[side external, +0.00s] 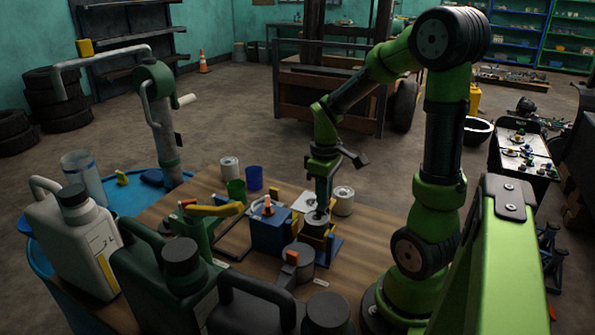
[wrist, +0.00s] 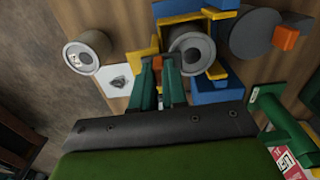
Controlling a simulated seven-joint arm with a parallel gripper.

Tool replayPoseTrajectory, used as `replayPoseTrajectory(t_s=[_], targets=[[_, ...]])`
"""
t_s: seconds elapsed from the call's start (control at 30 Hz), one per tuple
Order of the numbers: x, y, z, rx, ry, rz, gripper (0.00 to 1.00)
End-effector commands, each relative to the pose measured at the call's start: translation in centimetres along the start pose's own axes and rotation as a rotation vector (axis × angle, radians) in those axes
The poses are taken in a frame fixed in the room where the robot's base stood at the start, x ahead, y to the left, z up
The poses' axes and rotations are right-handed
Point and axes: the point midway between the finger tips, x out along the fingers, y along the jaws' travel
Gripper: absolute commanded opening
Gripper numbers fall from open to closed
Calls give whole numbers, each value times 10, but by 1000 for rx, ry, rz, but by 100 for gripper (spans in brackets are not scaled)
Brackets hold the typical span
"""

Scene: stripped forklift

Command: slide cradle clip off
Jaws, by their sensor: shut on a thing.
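A blue cradle (side external: 332,252) with yellow parts stands on the wooden bench and holds a grey cylinder (side external: 316,219). In the wrist view the cylinder (wrist: 192,50) shows end-on, with the blue cradle body (wrist: 215,92) below it. A yellow clip (wrist: 142,56) sits at the cylinder's left side, partly hidden by my fingers. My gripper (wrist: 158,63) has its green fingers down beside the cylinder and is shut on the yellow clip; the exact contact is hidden. In the side view my gripper (side external: 318,203) is low over the cradle.
A loose grey cylinder (side external: 343,200) stands close behind the cradle. A blue box (side external: 270,232) with an orange-tipped part is at its left. A dark cylinder (side external: 297,260) with an orange block is in front. Large jugs (side external: 75,235) crowd the bench's near left.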

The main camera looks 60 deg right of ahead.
Motion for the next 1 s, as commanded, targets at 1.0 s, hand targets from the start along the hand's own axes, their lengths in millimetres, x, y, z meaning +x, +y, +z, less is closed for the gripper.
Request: replayPoseTrajectory(t_s=[1.0], targets=[[-1,23,0,0,1,1,39]])
